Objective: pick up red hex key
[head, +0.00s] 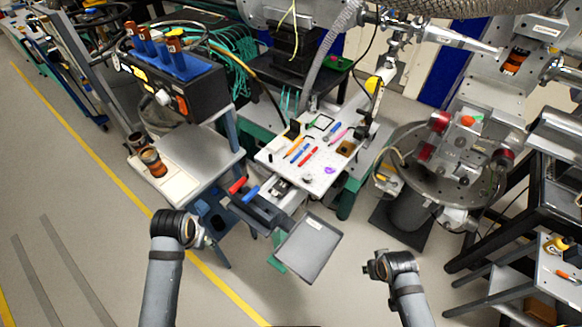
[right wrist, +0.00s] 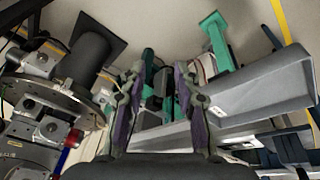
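A slim red tool (head: 308,157), which looks like the red hex key, lies flat on the white perforated board (head: 275,157) in the middle of the head view. Orange and blue tools lie beside it on its left. My left gripper (head: 208,238) is low on the left, well apart from the board; its fingers are too small to read. My right gripper (head: 374,268) is low on the right, also apart from the board. In the right wrist view the right gripper's two fingers (right wrist: 156,105) stand apart with nothing held between them. I cannot make out the red tool there.
A grey tray (head: 310,247) sticks out in front of the board and also shows in the right wrist view (right wrist: 262,85). Red and blue handles (head: 243,190) lie left of it. A grey cart (head: 205,150) stands left and a round metal stage (head: 455,165) right. The near floor is clear.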

